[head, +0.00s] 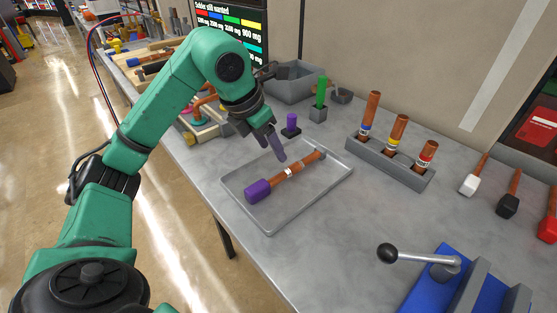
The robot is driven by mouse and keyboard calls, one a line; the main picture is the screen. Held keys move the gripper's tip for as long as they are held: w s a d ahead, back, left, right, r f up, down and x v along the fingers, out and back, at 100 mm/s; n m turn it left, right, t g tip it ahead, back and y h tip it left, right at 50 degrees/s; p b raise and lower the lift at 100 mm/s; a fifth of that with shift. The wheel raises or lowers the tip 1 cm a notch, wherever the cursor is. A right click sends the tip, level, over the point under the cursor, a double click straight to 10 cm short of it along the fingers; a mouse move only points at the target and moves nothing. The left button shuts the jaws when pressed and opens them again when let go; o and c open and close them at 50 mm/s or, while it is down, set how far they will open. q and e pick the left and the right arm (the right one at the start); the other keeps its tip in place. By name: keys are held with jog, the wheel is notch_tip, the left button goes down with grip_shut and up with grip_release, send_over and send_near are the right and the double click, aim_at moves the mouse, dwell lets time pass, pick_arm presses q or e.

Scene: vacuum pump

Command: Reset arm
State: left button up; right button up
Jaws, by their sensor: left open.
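My green left arm comes in from the left and bends down over the table (300,255). My left gripper (275,150) is open and empty. It points down above the back edge of a shallow grey tray (237,205). In the tray lies a brown-handled tool with a purple end (258,190) and a white band. In the picture the gripper tips are just behind the tool's handle; I cannot tell whether they touch it. My right gripper is not in view.
A grey rack (388,162) holds several brown-handled tools. A blue device (432,285) with a black-knobbed lever (388,253) stands front right. A grey bin (292,82), purple piece (292,121) and green piece (320,95) stand behind the tray.

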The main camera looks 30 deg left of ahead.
pick_arm(q)
jog(key=shift+s+a+r, duration=0.1)
jog(key=shift+s+r, duration=0.1)
jog(key=shift+r, duration=0.3)
